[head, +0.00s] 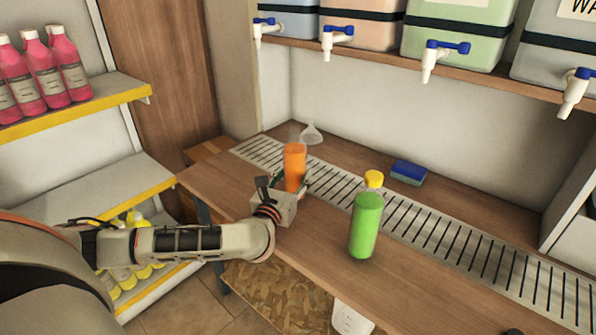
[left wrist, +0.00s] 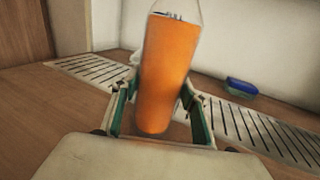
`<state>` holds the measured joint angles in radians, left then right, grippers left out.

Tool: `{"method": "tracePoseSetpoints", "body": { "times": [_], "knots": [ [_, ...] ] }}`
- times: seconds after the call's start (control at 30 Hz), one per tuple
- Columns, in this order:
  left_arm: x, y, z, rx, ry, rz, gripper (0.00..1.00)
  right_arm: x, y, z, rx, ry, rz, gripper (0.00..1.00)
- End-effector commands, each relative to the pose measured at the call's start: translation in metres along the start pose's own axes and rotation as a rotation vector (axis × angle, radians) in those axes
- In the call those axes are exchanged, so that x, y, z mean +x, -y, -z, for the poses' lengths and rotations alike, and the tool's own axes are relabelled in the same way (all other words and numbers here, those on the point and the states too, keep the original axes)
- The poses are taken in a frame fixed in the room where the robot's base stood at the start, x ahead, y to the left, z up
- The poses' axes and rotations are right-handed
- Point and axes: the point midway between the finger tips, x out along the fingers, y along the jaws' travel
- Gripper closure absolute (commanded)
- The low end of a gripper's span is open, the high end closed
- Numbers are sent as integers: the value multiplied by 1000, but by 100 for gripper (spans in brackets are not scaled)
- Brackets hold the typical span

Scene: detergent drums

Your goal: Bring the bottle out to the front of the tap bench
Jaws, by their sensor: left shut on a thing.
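An orange bottle (head: 294,165) stands near the left end of the tap bench (head: 318,226), by the slotted drain strip. My left gripper (head: 290,186) is shut on it. In the left wrist view the orange bottle (left wrist: 165,75) is between the two green-padded fingers and looks slightly tilted in the picture. Its lower end is partly hidden by the gripper in the head view. I cannot tell whether its base touches the bench. My right gripper is not in view.
A green cylinder (head: 365,226) stands right of my left gripper, with a yellow cap (head: 374,178) showing behind it. A blue sponge (head: 408,172) and a clear funnel (head: 311,135) are at the back. Drums with taps (head: 431,60) overhang the bench. The front right wood is clear.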

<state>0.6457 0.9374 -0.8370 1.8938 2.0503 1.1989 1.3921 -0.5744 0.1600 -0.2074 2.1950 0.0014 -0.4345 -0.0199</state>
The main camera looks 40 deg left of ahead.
Motion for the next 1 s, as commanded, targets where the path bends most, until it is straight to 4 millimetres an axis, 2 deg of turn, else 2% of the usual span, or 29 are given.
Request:
{"method": "tracePoseSetpoints", "body": {
  "times": [0.03,0.33,0.7,1.0],
  "knots": [
    [-2,-2,-6,1,8,0,97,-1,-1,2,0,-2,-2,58],
    [-22,-9,-6,-1,7,0,97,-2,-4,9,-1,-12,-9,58],
    [-44,-17,-5,-1,7,0,97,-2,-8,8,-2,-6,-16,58],
    [-52,-19,-2,-1,5,0,97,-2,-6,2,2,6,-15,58]
  ]
}}
